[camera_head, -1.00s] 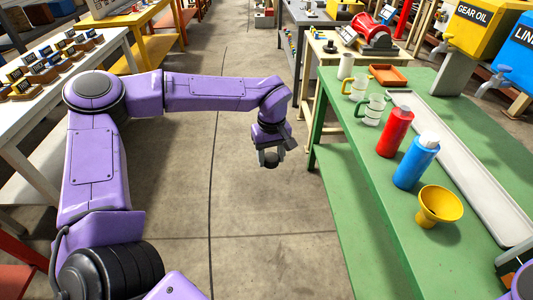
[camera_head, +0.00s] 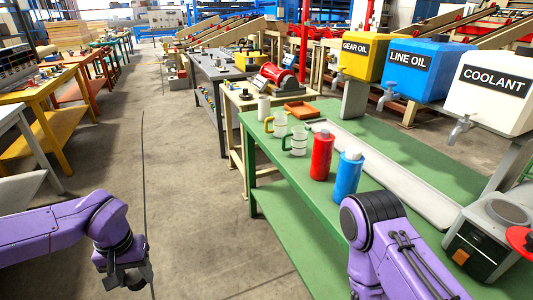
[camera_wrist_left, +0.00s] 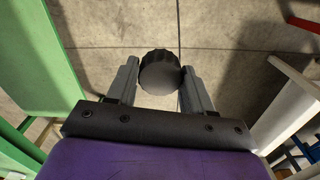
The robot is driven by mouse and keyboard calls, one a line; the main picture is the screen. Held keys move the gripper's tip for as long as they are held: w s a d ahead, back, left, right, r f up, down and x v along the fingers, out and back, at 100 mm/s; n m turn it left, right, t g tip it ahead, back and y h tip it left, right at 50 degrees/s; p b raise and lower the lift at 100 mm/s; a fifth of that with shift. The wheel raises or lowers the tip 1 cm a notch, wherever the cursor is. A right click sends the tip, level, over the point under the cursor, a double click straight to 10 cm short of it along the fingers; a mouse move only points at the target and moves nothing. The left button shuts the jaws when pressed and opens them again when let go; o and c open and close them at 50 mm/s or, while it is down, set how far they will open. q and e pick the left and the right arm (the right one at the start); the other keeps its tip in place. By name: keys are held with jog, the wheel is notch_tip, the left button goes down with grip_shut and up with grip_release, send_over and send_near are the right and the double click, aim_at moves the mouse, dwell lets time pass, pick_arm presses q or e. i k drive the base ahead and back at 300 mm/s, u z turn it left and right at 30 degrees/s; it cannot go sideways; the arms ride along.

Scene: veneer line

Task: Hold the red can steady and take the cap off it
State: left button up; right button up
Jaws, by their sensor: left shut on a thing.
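The red can (camera_head: 321,157) stands upright on the green table (camera_head: 272,153). Its top shows red, with no dark cap on it. My left gripper (camera_head: 130,279) is over the floor, left of the table and well apart from the can. In the left wrist view its two fingers are shut on a round black ribbed cap (camera_wrist_left: 160,73). The cap is hard to make out in the head view. My right arm reaches in at the lower right, in front of the table. Its gripper is not in view.
A blue bottle (camera_head: 347,176) with a white top stands right beside the red can. Glass mugs (camera_head: 296,141), an orange tray (camera_head: 301,109) and a long pale tray (camera_head: 390,178) are also on the table. Oil dispensers (camera_head: 430,67) stand behind. The aisle floor (camera_head: 190,190) is clear.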

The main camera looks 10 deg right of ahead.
aim_at(324, 141)
jog(key=u, duration=0.75)
jog(key=i, duration=3)
jog(key=z, duration=3.05)
